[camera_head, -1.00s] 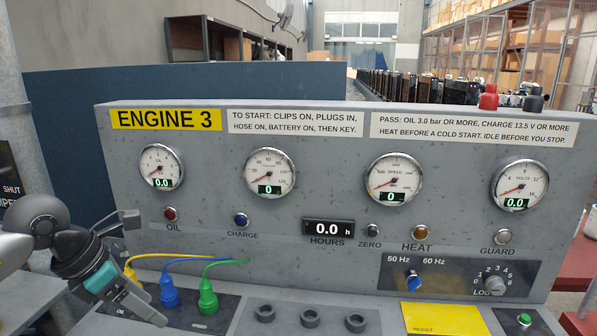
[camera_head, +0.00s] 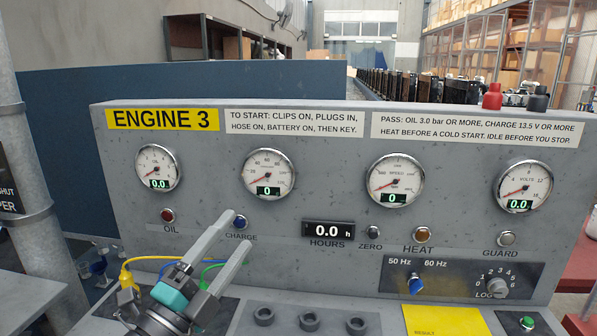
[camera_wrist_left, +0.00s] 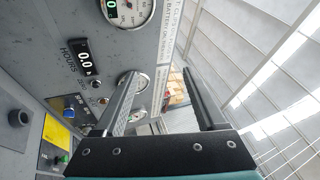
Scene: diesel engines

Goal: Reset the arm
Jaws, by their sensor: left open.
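My left gripper (camera_head: 236,232) is in front of the lower left of the grey Engine 3 panel (camera_head: 300,170). Its two fingers are spread and point up and to the right, with nothing between them. One fingertip appears close to the blue charge lamp (camera_head: 240,222); I cannot tell whether it touches. The left wrist view also shows the open fingers (camera_wrist_left: 165,90) and the panel (camera_wrist_left: 120,40) turned on its side. My right gripper is not in view.
Several gauges, such as the volts gauge (camera_head: 523,187), line the panel. A grey post (camera_head: 32,180) stands at left.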

